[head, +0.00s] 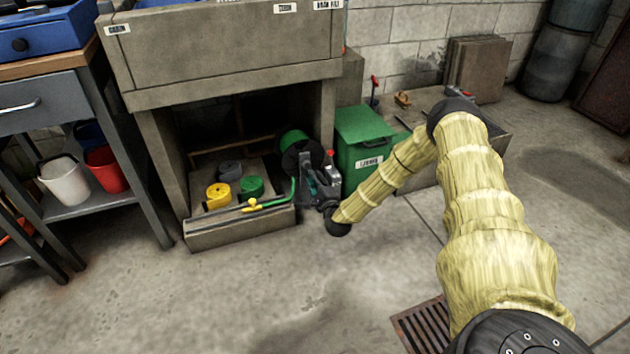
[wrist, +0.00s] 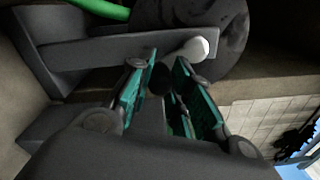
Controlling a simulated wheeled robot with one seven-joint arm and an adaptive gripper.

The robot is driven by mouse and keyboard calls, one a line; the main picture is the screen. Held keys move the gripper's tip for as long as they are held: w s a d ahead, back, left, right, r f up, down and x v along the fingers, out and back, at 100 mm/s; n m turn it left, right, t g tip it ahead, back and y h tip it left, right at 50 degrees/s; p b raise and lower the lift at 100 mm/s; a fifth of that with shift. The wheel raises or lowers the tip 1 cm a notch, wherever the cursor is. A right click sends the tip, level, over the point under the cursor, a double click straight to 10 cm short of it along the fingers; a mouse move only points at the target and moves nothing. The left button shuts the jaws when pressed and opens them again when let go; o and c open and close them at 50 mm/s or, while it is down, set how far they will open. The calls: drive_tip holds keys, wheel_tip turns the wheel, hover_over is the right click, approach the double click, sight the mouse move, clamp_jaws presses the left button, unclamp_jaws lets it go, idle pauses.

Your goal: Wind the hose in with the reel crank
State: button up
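The hose reel shows inside the open bay, with a green drum (head: 293,139) and a dark round side disc (head: 312,152). In the wrist view the disc (wrist: 225,40) fills the top. A dark crank arm (wrist: 110,48) crosses in front of it to a pale round end (wrist: 197,49). Green hose (wrist: 100,8) shows at the top left. My gripper (head: 322,176) is at the reel's right side. In the wrist view my gripper's teal-padded fingers (wrist: 165,75) stand either side of a small black knob (wrist: 160,82). Whether both pads touch it is unclear.
Yellow (head: 218,195) and green (head: 251,187) coils lie left of the reel. A green hose with a yellow nozzle (head: 252,204) runs along the bay's front edge. A green lidded bin (head: 363,138) stands close right. The floor in front is clear, with a drain grate (head: 425,326).

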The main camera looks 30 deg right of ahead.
drive_tip(key=o, duration=0.4)
drive_tip(key=shift+c, duration=0.2)
drive_tip(key=v, duration=1.2)
